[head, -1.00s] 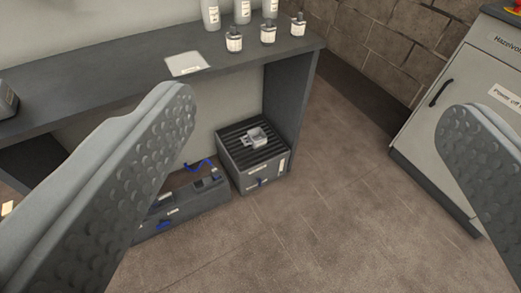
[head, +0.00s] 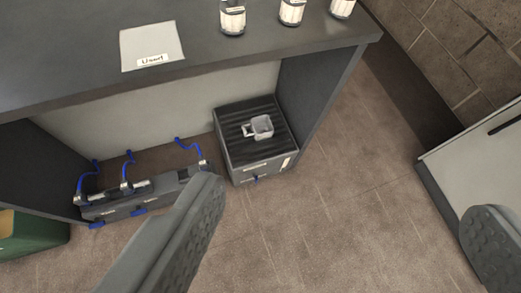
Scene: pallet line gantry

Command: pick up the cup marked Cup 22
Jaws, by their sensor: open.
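A small light grey cup (head: 262,127) with a square handle on its left stands on the ribbed dark top of a grey box (head: 258,160) under the counter. I cannot read any mark on the cup. My gripper (head: 345,225) is open and empty. Its two grey padded fingers show at the lower middle and the lower right, with bare floor between them. The cup is ahead of the fingers, above and left of the gap between them in the picture, and apart from them.
The dark counter (head: 190,72) overhangs the box, with a side panel right of it. A grey unit with blue hoses (head: 125,205), a green bin (head: 30,235) and a pale cabinet (head: 485,165) stand around open floor.

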